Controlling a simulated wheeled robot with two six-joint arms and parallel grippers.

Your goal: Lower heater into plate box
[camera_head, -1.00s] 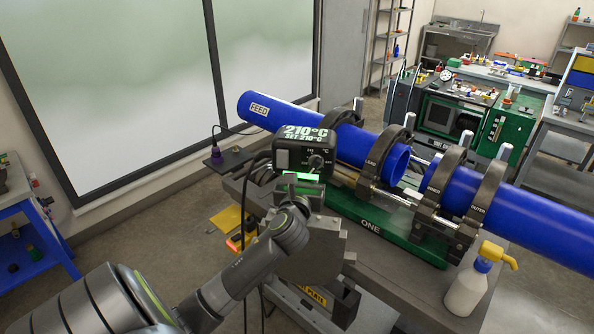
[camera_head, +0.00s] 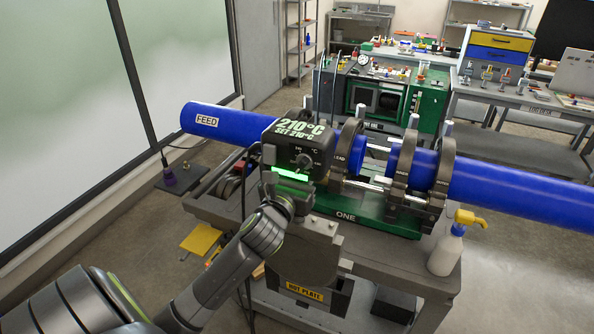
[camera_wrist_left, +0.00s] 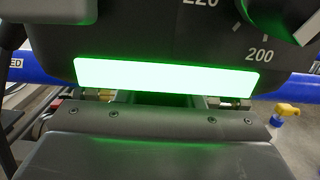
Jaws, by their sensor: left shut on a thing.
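The heater (camera_head: 300,145) is a black control housing reading 210°C, with a knob and a lit green strip. My left gripper (camera_head: 292,192) is shut on the heater just below the housing. The heater's grey plate (camera_head: 305,250) hangs below the gripper, upright, in front of the cart. The plate box (camera_head: 338,297), labelled HOT PLATE, is on the cart's lower level under the plate. The plate's lower edge is close above the box; I cannot tell whether it has entered. The left wrist view shows the housing's green strip (camera_wrist_left: 165,76) close up. My right gripper is not in view.
Blue pipes (camera_head: 515,183) lie in dark clamps (camera_head: 443,165) on the green machine bed (camera_head: 360,216) behind the heater. A dark cable (camera_head: 243,215) hangs left of the heater. A yellow item (camera_head: 200,240) lies at left.

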